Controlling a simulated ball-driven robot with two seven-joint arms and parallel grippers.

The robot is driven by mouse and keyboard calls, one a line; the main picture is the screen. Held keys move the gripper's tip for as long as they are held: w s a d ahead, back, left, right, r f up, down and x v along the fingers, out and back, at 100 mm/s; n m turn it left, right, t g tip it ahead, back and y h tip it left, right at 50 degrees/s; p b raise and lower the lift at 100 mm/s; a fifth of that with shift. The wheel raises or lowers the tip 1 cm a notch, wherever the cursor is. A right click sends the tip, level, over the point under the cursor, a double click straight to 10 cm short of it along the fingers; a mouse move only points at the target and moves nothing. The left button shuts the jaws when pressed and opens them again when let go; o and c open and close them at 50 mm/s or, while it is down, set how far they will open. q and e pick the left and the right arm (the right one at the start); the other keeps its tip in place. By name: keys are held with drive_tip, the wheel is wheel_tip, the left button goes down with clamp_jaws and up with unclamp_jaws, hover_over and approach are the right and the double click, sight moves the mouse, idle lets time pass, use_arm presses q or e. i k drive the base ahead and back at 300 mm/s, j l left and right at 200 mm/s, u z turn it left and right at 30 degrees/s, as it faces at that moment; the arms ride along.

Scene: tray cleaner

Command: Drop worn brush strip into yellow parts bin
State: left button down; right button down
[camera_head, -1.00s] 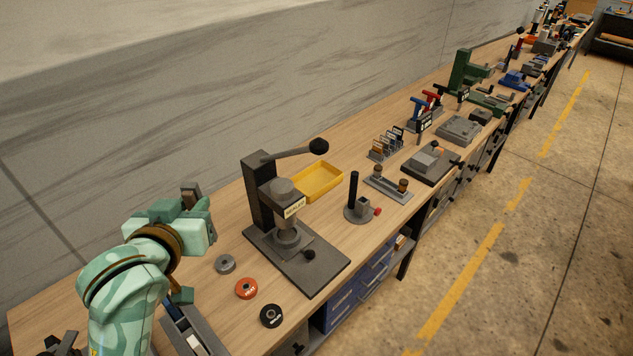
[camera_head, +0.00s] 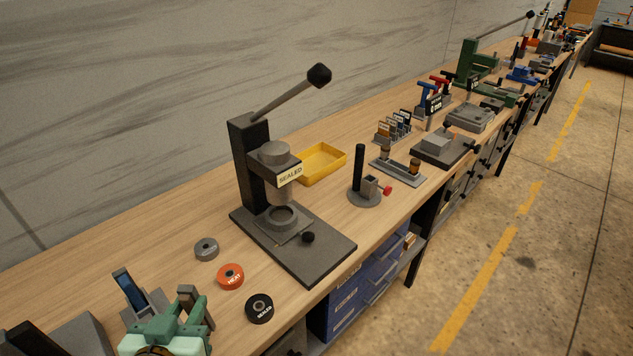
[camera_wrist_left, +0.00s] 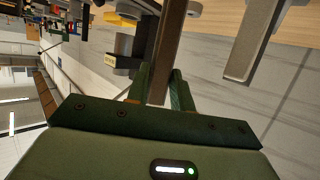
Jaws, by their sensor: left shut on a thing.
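My left gripper (camera_head: 193,306) is at the lower left in the head view, above the near end of the bench. It is shut on a grey-brown bar, the worn brush strip (camera_head: 203,309). In the left wrist view the strip (camera_wrist_left: 168,50) runs up between the two green fingers, its far end cut off by the frame. The yellow parts bin (camera_head: 342,162) is a shallow tray on the bench behind the press, well to the right of my gripper. The visible part of the bin's floor looks empty. My right gripper is not in view.
A dark press (camera_head: 250,165) with a raised lever stands between my gripper and the bin. Grey (camera_head: 206,249), orange (camera_head: 230,277) and black (camera_head: 259,309) rings lie in front of it. A post stand (camera_head: 364,190) stands right of the bin. Bare wood lies along the wall.

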sight(320, 166)
drive_tip(key=i+l+u, duration=0.1)
drive_tip(key=l, duration=0.35)
drive_tip(key=i+l+u, duration=0.1)
drive_tip(key=l, duration=0.4)
drive_tip(key=i+l, duration=0.2)
drive_tip(key=l, duration=0.3)
drive_tip(key=i+l+u, duration=0.15)
drive_tip(key=l, duration=0.35)
drive_tip(key=i+l+u, duration=0.1)
drive_tip(key=l, duration=0.2)
drive_tip(key=i+l, duration=0.25)
drive_tip(key=i+l+u, duration=0.15)
drive_tip(key=l, duration=0.25)
drive_tip(key=i+l, duration=0.15)
drive_tip(key=l, duration=0.2)
drive_tip(key=i+l+u, duration=0.15)
drive_tip(key=l, duration=0.2)
drive_tip(key=i+l+u, duration=0.1)
drive_tip(key=l, duration=0.25)
drive_tip(key=i+l, duration=0.1)
drive_tip(key=l, duration=0.25)
drive_tip(key=i+l, duration=0.25)
drive_tip(key=i+j, duration=0.1)
drive_tip(key=j, duration=0.25)
drive_tip(key=i+j, duration=0.15)
drive_tip(key=j, duration=0.15)
drive_tip(key=u, duration=0.05)
